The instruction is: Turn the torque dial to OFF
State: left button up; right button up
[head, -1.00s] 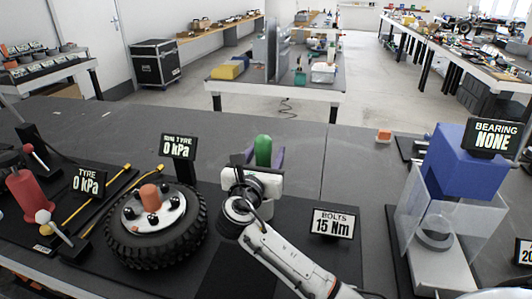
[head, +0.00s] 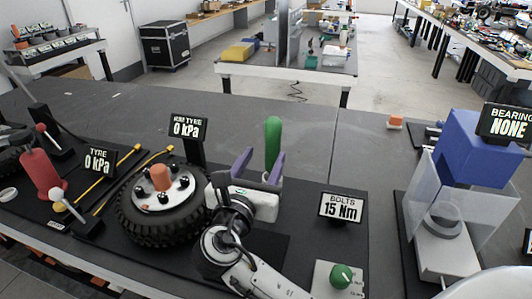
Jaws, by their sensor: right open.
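The torque dial (head: 341,277) is a round green knob on a small white plate at the bottom, right of my right forearm. Small markings sit beside it, too small to read. The bolts display (head: 341,207) above it reads 15 Nm. My right gripper (head: 259,167) is left of and beyond the dial, apart from it. Its purple fingers are spread. An upright green handle (head: 272,142) shows near the right finger; I cannot tell whether they touch. My left gripper is not in view.
A tyre (head: 160,205) with an orange-capped hub lies left of my right gripper, with the rim tyre display (head: 188,128) behind it. A bearing press with a blue block (head: 474,147) and clear guards stands at right.

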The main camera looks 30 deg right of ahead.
aim_at(341, 276)
jog(key=k, duration=1.5)
